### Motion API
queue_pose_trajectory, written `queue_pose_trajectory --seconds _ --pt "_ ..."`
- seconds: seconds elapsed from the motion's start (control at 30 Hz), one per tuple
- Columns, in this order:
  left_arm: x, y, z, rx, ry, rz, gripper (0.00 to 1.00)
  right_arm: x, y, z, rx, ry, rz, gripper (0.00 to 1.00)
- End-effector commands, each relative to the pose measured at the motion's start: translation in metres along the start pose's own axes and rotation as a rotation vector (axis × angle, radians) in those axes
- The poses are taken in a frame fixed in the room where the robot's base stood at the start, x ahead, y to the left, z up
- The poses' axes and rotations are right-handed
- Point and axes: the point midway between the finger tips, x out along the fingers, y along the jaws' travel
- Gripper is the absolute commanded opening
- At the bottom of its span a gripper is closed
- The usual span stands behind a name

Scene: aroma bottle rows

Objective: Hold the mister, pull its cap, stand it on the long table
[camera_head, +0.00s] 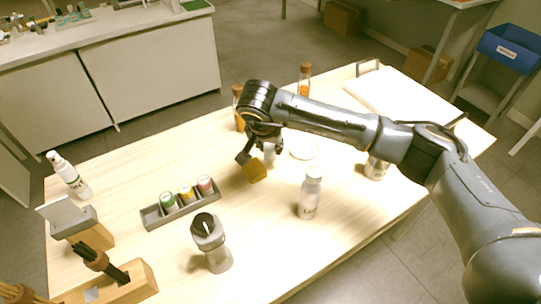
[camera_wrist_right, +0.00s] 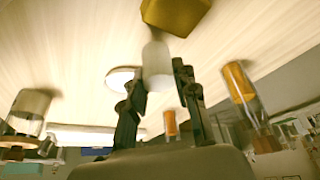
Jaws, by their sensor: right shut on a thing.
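My right gripper (camera_head: 268,150) is over the middle of the long table (camera_head: 270,240), shut on a small pale frosted bottle (camera_wrist_right: 157,65). The bottle also shows between the fingers in the head view (camera_head: 270,157). I take it to be the mister. A gold block-shaped piece (camera_head: 257,172) is at the bottle's narrow end and also shows in the wrist view (camera_wrist_right: 176,14). I cannot tell whether it is joined to the bottle. The wrist view is upside down, with the tabletop uppermost. My left gripper is not in view.
A white-capped bottle (camera_head: 310,197) stands right of the gripper, a grey vessel (camera_head: 215,250) in front. A tray (camera_head: 152,217) holds several coloured jars. A cork-topped bottle (camera_head: 304,78) stands behind, near a white dish (camera_head: 303,149). A white spray bottle (camera_head: 70,177) is at left.

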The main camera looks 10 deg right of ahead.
Motion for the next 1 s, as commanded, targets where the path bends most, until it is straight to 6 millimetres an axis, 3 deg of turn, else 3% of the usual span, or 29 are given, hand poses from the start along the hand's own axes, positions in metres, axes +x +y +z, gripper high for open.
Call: queue_pose_trajectory --seconds 0.03,0.17,0.57,0.6,0.63,1.0 --pt "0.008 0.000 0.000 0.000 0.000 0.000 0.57 0.014 0.002 0.004 0.001 -0.004 0.002 0.00" --pt "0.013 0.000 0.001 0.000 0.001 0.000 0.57 0.031 0.002 0.011 0.001 -0.003 0.002 0.00" --pt "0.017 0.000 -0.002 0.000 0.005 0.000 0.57 0.036 0.001 0.013 0.000 0.000 0.001 0.00" --pt "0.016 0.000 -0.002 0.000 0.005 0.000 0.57 0.035 0.001 0.012 0.001 0.000 0.001 0.33" --pt "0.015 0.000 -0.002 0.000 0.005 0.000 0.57 0.034 0.001 0.012 0.001 0.000 0.001 0.38" --pt "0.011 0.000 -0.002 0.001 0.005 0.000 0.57 0.030 0.001 0.011 0.001 -0.001 0.000 0.38"
